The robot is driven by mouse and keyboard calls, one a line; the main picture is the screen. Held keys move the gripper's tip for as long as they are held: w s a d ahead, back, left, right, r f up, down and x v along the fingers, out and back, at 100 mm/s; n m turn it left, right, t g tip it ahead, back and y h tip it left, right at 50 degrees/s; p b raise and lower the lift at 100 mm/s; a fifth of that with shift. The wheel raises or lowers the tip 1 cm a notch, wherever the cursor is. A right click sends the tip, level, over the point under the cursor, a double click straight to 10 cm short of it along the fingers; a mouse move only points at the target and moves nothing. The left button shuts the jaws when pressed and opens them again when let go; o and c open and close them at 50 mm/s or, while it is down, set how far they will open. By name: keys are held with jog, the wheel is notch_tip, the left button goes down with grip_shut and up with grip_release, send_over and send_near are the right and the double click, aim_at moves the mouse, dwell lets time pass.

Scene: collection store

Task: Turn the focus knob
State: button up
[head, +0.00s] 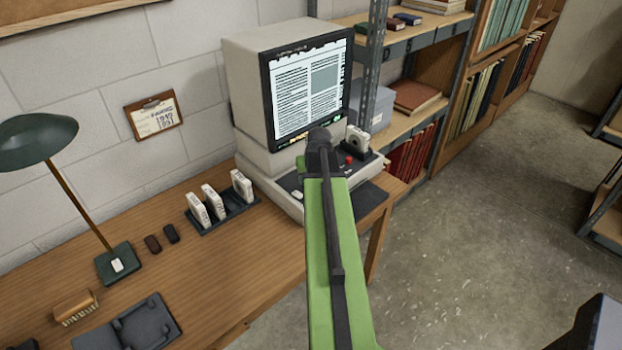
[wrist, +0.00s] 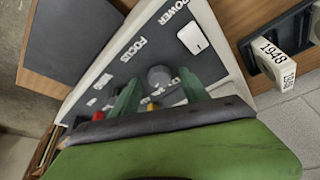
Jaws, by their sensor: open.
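The focus knob is a round dark grey knob (wrist: 159,77) on the reader's dark control panel, near the FOCUS label in the wrist view. My gripper (wrist: 154,88) is open, with one green finger on either side of the knob's near edge; I cannot tell whether they touch it. The microfilm reader (head: 262,88) stands on the wooden desk with its screen lit and showing text. In the head view my green arm reaches over the panel and hides the knob and the fingers.
A white power switch (wrist: 193,38), a red knob (wrist: 98,116) and a yellow part (wrist: 152,107) sit near the fingers. A rack of white film boxes (head: 220,208) stands left of the reader. A metal shelf post (head: 372,60) rises close behind the panel's right side.

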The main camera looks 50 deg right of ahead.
jog(key=p+v, duration=1.5)
jog(key=v, duration=0.2)
jog(key=shift+s, duration=0.1)
